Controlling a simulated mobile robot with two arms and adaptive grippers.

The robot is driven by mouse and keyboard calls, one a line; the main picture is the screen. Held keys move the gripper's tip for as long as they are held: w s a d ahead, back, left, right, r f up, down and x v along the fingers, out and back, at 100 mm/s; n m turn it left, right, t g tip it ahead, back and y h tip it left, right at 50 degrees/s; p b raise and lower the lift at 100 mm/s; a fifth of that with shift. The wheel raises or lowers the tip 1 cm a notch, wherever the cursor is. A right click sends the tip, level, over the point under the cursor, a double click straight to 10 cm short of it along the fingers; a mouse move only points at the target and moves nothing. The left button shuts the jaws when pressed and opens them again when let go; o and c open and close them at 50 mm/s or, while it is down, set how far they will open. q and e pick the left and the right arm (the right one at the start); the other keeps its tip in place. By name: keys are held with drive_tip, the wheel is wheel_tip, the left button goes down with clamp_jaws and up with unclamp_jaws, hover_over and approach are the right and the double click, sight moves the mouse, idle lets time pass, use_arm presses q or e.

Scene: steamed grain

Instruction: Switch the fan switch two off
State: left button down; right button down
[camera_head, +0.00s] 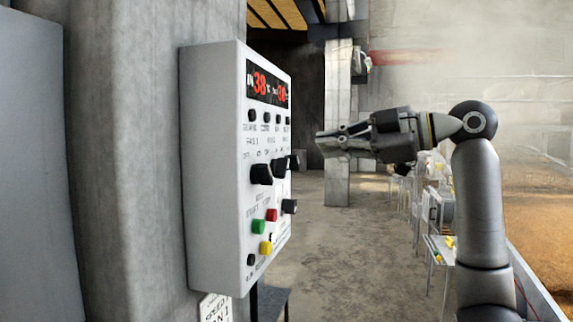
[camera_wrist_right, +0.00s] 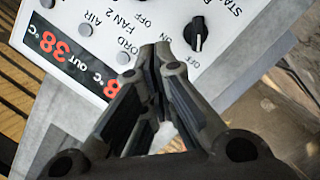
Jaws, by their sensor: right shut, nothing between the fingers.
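The white control box (camera_head: 213,170) hangs on the concrete pillar at left in the head view, with black rotary knobs on its front. The middle knob (camera_head: 279,168) of the upper row sits right of a bigger-looking one (camera_head: 261,173). My right gripper (camera_head: 318,144) is shut and empty, apart from the panel's front at about knob-row height. In the wrist view its closed fingertips (camera_wrist_right: 155,50) are over the panel, beside the FAN 2 label (camera_wrist_right: 125,20). A black knob (camera_wrist_right: 199,34) shows right of them. Which way the FAN 2 knob points is unclear. My left gripper is not in view.
The box also carries a red display (camera_head: 268,87), a green button (camera_head: 258,226), a red button (camera_head: 271,215) and a yellow button (camera_head: 265,247). The floor (camera_head: 330,250) right of it is clear. Small tables (camera_head: 440,248) stand farther right.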

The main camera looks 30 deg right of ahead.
sight(288, 163)
drive_tip(key=shift+w, duration=0.1)
drive_tip(key=w+a+f+p, duration=0.1)
drive_tip(key=w, duration=0.2)
drive_tip(key=w+a+f+p, duration=0.1)
drive_tip(key=w, duration=0.2)
drive_tip(key=w+f+p, duration=0.1)
drive_tip(key=w, duration=0.3)
drive_tip(key=shift+a+f+p, duration=0.35)
drive_tip(key=shift+a+f, duration=0.05)
drive_tip(key=shift+w+d+f, duration=0.15)
drive_tip(key=shift+w+f, duration=0.05)
drive_tip(key=shift+f, duration=0.05)
